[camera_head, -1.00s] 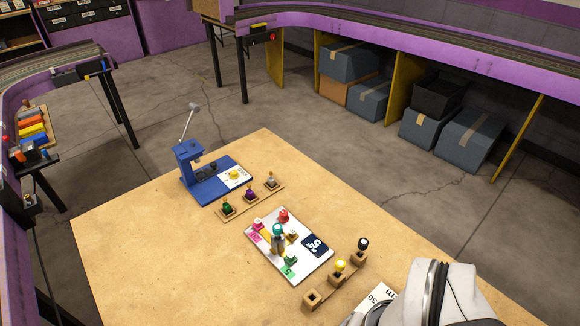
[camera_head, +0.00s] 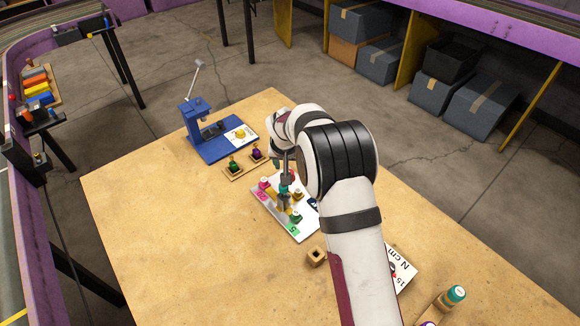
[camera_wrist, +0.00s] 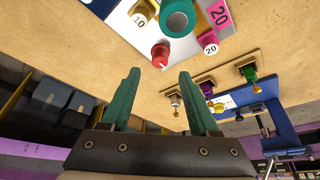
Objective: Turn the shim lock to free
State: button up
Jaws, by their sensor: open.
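No readable label names the shim lock, so I cannot tell which part it is. A blue stand (camera_head: 215,145) at the back left has a white plate with a yellow knob (camera_head: 240,134). A white board (camera_head: 296,227) in the middle carries a teal-topped upright part (camera_head: 284,191) and several coloured knobs. In the wrist view, the teal part (camera_wrist: 177,16) and a red knob (camera_wrist: 160,56) show beyond my gripper (camera_wrist: 160,78). My gripper is open with nothing between its green fingers. In the head view my arm largely hides it. The blue stand (camera_wrist: 265,118) is at right in the wrist view.
A wooden strip with green and purple pegs (camera_head: 243,167) lies between stand and board. A wooden socket block (camera_head: 316,256) and a printed card (camera_head: 401,270) lie nearer. A teal-capped item (camera_head: 455,294) is at front right. The left of the table (camera_head: 150,230) is bare.

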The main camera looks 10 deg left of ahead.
jog(key=x, duration=0.5)
jog(key=shift+f, duration=0.2)
grip_shut()
